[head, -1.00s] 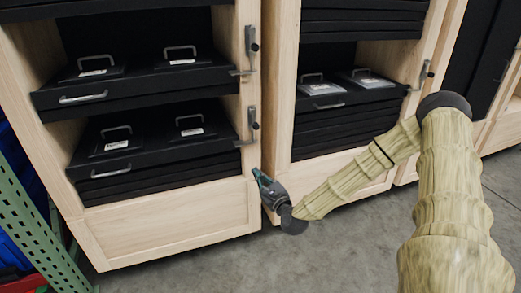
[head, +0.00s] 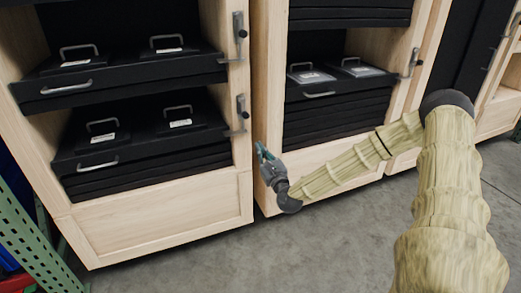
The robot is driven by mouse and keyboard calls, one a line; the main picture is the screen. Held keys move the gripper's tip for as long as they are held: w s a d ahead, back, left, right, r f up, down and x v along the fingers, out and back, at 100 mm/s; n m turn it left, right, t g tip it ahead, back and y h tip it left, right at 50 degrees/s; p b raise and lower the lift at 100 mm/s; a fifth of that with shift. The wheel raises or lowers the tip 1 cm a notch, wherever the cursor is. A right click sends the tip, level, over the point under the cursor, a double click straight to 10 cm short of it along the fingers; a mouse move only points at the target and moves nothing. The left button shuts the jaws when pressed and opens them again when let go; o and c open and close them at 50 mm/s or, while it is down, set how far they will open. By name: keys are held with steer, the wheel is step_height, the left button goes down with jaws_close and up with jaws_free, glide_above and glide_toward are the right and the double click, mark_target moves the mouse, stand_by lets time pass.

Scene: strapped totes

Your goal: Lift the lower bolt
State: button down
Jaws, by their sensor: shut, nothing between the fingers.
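The lower bolt (head: 241,114) is a grey metal latch with a dark knob, upright on the right post of the left wooden cabinet. A similar upper bolt (head: 239,38) sits above it on the same post. My gripper (head: 262,148) is shut and empty. In the picture it is just below and right of the lower bolt, in front of the gap between the two cabinets, apart from the bolt. Its teal fingertips point up and left. How far it is from the post in depth I cannot tell.
The left cabinet (head: 160,222) holds black lidded totes on two shelves, including a lower tote (head: 150,150) beside the bolt. The right cabinet (head: 268,75) has another bolt (head: 414,62). A green perforated post (head: 30,235) stands at left. Grey floor (head: 240,262) is clear in front.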

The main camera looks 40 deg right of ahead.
steer(key=w+r, duration=0.5)
steer(key=w, duration=0.2)
steer(key=shift+w+d+r+b, duration=0.15)
steer(key=shift+d+r+b, duration=0.15)
steer(key=shift+b, duration=0.05)
step_height(320, 180, up, 4)
steer(key=shift+f+p, duration=0.25)
steer(key=shift+p, duration=0.25)
steer(key=shift+f, duration=0.1)
steer(key=b, duration=0.2)
glide_toward(248, 117)
steer(key=f, duration=0.1)
steer(key=s+f, duration=0.1)
steer(key=f, duration=0.1)
steer(key=d+f, duration=0.1)
steer(key=f, duration=0.1)
steer(key=shift+s, duration=0.2)
stand_by(0.3)
